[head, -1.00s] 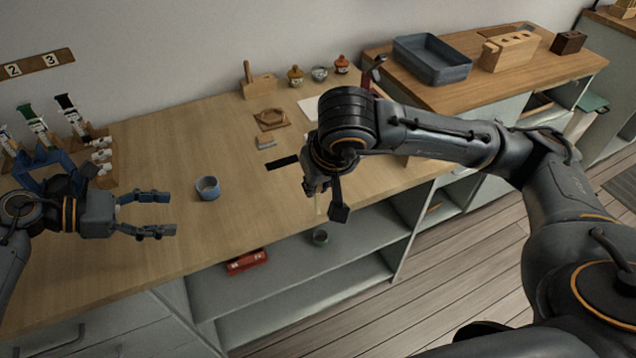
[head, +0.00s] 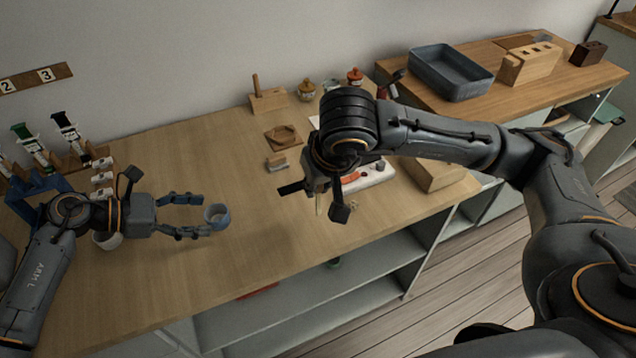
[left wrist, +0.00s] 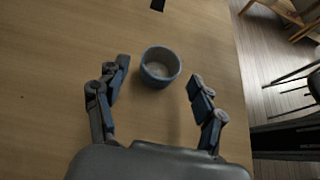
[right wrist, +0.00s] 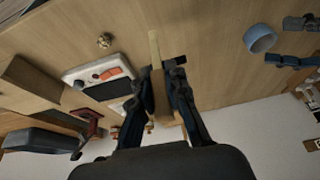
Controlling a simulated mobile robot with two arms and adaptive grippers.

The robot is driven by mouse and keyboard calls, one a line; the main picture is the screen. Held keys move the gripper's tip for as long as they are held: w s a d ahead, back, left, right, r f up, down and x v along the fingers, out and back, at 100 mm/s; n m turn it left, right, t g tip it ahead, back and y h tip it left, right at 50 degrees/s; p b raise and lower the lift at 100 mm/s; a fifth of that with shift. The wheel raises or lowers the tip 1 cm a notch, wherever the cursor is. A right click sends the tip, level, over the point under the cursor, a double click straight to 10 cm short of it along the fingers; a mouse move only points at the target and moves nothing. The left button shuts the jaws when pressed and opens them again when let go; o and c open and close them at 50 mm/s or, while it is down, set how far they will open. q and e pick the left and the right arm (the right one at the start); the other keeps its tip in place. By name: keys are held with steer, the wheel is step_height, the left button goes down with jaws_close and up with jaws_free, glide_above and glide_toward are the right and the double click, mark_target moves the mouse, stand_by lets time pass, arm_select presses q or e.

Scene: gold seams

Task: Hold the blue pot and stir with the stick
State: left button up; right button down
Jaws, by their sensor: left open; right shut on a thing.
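The blue pot (head: 216,217) stands upright on the wooden table, a small round cup shape with an open top. My left gripper (head: 204,213) is open at table height, with its fingertips beside the pot's near part. In the left wrist view the pot (left wrist: 160,68) sits between and slightly ahead of the spread fingertips (left wrist: 158,72), with gaps on both sides. My right gripper (right wrist: 164,75) is shut on the pale wooden stick (right wrist: 154,48). In the head view my right arm hides most of the stick and gripper; they are right of the pot.
A grey block (head: 277,163) and a wooden hexagonal piece (head: 284,137) lie further back. A white cup (head: 107,240) is partly under my left arm. The table around the pot is clear.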

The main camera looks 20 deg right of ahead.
mark_target(211, 214)
arm_select(q)
steer(key=shift+b+x, duration=0.8)
steer(key=shift+x, duration=0.85)
arm_select(e)
steer(key=shift+f, duration=1.25)
steer(key=shift+s, duration=0.1)
arm_select(q)
steer(key=c, duration=0.8)
arm_select(e)
steer(key=w+a+r, duration=0.4)
steer(key=w+a, duration=0.1)
steer(key=a, duration=0.5)
steer(key=w+a+r, duration=0.3)
steer(key=w+a, duration=0.2)
steer(key=a, duration=0.4)
arm_select(q)
steer(key=shift+s, duration=0.1)
arm_select(e)
steer(key=shift+t, duration=0.3)
steer(key=shift+f, duration=4.25)
